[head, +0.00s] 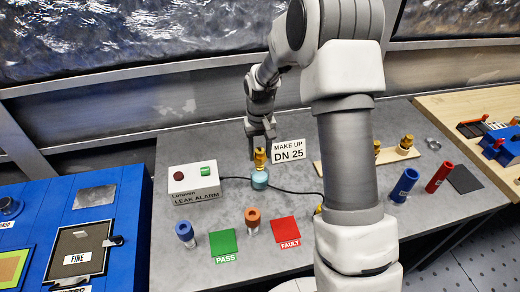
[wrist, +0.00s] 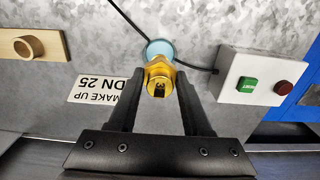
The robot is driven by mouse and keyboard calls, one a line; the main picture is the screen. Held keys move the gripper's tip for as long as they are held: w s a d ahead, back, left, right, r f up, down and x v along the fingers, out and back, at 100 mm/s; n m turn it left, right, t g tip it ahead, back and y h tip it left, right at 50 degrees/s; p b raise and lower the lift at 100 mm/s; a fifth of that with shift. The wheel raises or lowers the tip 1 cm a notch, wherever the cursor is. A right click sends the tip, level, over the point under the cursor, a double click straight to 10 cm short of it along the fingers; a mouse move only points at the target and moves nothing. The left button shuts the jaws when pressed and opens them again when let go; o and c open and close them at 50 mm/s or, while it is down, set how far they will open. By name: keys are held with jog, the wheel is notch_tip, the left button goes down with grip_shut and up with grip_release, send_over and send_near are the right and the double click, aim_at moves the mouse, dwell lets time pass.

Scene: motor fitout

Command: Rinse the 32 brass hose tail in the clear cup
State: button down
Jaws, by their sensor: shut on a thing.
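My gripper (head: 260,135) is shut on a brass hose tail (head: 260,157), held roughly upright. In the wrist view the brass hose tail (wrist: 159,76) sits between the two black fingers of my gripper (wrist: 160,74); no size mark is readable. Directly below it is a small round light-blue vessel (head: 260,181), likely the cup with liquid. It also shows behind the hose tail in the wrist view (wrist: 158,47). The hose tail's lower end is at or just above the vessel; I cannot tell whether it is inside.
The leak alarm box (head: 195,186) stands left, with a black cable running past the vessel. The DN 25 sign (head: 288,151) is close behind right. Blue-topped (head: 185,232) and orange-topped (head: 253,219) pieces stand in front, near green PASS (head: 223,243) and red FAULT (head: 285,231) pads.

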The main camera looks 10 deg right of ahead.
aim_at(260, 166)
jog(key=shift+f+b, duration=2.1)
jog(key=shift+f, duration=1.1)
jog(key=shift+r, duration=0.1)
jog(key=shift+r+p, duration=2.45)
jog(key=shift+r, duration=1.3)
jog(key=shift+s+f, duration=0.1)
